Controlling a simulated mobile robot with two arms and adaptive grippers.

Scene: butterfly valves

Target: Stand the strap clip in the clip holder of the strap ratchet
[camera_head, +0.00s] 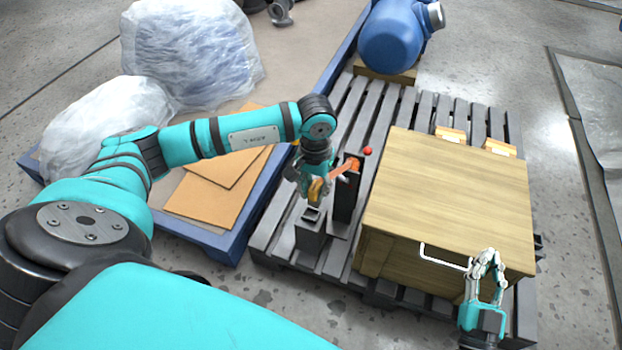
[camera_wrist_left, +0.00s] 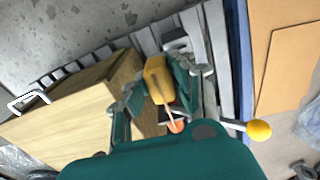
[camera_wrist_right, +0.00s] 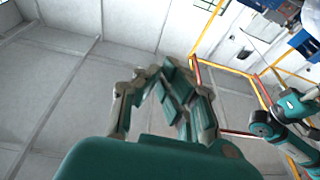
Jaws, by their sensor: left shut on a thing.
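My left gripper (camera_head: 316,182) is shut on the yellow strap clip (camera_head: 317,190), which also shows between its fingers in the left wrist view (camera_wrist_left: 157,80). The clip is just above the open top of the grey square clip holder (camera_head: 311,230). I cannot tell whether it touches the rim. An orange strap (camera_head: 343,168) runs from the clip to the dark upright strap ratchet (camera_head: 346,203), right of the holder. My right gripper (camera_head: 488,262) is at the lower right, holding nothing that I can see. In its wrist view (camera_wrist_right: 163,82) its fingers lean together, and their gap is unclear.
A wooden box (camera_head: 450,195) with a white handle (camera_head: 445,258) stands right of the ratchet on the grey pallet (camera_head: 275,240). My right gripper is near that handle. A red ball (camera_head: 368,151) is behind the ratchet. A blue tank (camera_head: 392,40) is at the back.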

